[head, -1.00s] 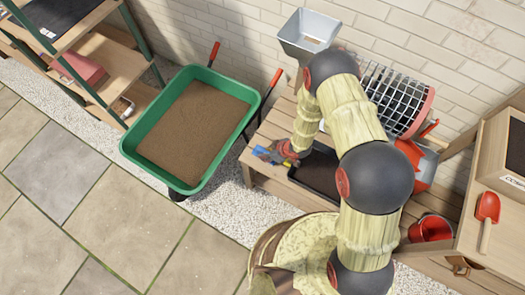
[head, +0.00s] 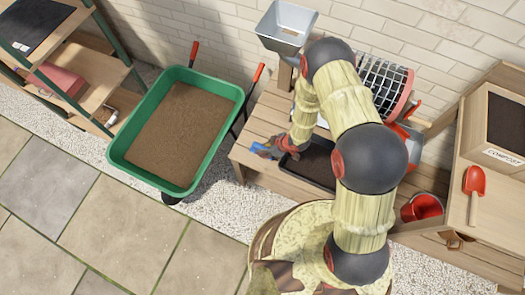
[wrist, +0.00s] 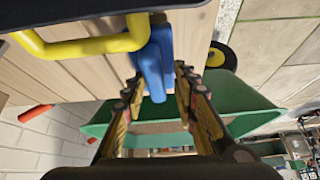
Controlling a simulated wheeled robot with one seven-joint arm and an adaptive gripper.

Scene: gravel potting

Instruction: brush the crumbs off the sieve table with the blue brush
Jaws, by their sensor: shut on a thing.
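The sieve table (head: 258,127) is a slatted wooden bench against the brick wall. My gripper (head: 277,151) is over its front left part, beside a black tray (head: 316,166). My gripper is shut on the blue brush (head: 259,149), which points left towards the table's left end. In the wrist view the brush (wrist: 152,62) shows blue between my fingers (wrist: 155,92), with the wooden slats behind. I cannot tell whether the brush touches the boards. No crumbs can be made out. My arm hides part of the table.
A green wheelbarrow (head: 117,150) full of soil stands left of the table. A grey hopper (head: 286,24) and a black grid sieve (head: 385,85) are at the back. A compost crate (head: 487,138), red scoop (head: 474,181) and red bucket (head: 422,207) are right. Paving lies clear at front left.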

